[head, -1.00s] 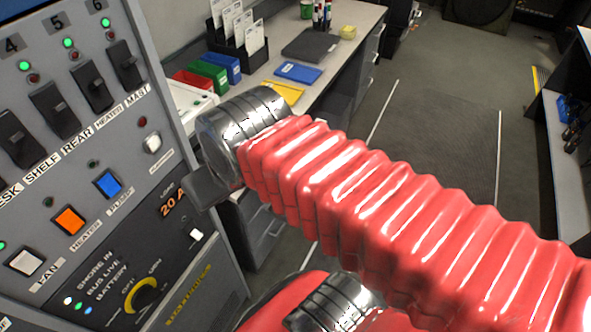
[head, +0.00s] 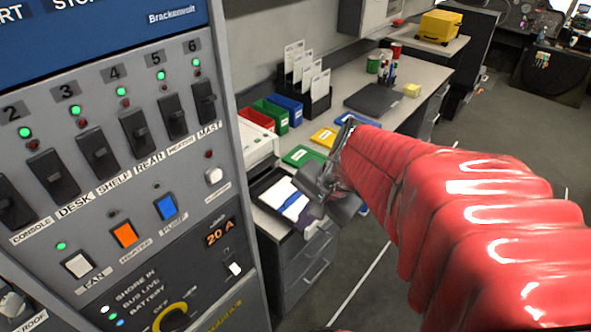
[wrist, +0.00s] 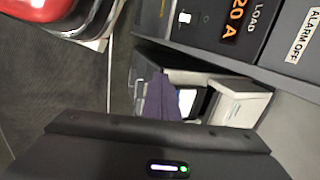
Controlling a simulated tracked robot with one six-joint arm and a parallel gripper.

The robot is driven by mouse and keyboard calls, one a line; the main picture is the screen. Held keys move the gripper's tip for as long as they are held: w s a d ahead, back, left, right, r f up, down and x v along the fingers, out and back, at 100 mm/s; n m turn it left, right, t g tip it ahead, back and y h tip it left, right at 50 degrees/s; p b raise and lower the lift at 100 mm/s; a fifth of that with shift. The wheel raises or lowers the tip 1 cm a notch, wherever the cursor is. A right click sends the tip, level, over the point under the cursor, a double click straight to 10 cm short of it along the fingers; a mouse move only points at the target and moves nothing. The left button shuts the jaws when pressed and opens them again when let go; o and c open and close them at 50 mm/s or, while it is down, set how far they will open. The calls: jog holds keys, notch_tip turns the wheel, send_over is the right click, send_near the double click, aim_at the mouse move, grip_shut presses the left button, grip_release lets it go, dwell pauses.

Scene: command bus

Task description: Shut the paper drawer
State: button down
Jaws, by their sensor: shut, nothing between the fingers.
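A white printer (head: 256,146) stands on the counter just right of the switch panel. Its black paper drawer (head: 262,190) appears pulled out toward me, with white paper (head: 291,205) in it. A dark purple item, perhaps cloth, sits by the drawer's near end, partly hidden by my gripper (head: 325,187). My gripper is shut and empty, right of the drawer in the picture; I cannot tell whether it touches it. In the wrist view the printer (wrist: 240,106), paper (wrist: 186,101) and purple item (wrist: 161,98) show beyond my gripper's dark body; the fingertips are unclear.
The grey switch panel (head: 130,150) stands close on the left. Colored bins (head: 287,107), a card rack (head: 305,80) and a dark closed laptop (head: 374,99) are on the counter. Grey cabinet drawers (head: 308,268) are below. Floor to the right is open.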

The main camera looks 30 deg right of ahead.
jog(key=s+d+f+m+t, duration=0.1)
jog(key=s+d+f+m, duration=0.1)
jog(key=d+f+m, duration=0.3)
jog(key=s+d+f+m+t, duration=0.1)
jog(key=d+f+m, duration=0.4)
jog(key=d+m, duration=0.8)
jog(key=d+t, duration=0.1)
jog(key=d, duration=0.2)
jog(key=shift+s+f+m+t+y, duration=0.25)
jog(key=shift+s+m+t+y, duration=0.05)
jog(key=shift+s, duration=0.05)
jog(key=shift+f, duration=0.1)
jog(key=w+a+r+x, duration=0.1)
jog(key=w+x, duration=0.1)
jog(key=x, duration=1.1)
jog(key=shift+r, duration=0.35)
jog(key=shift+s, duration=0.1)
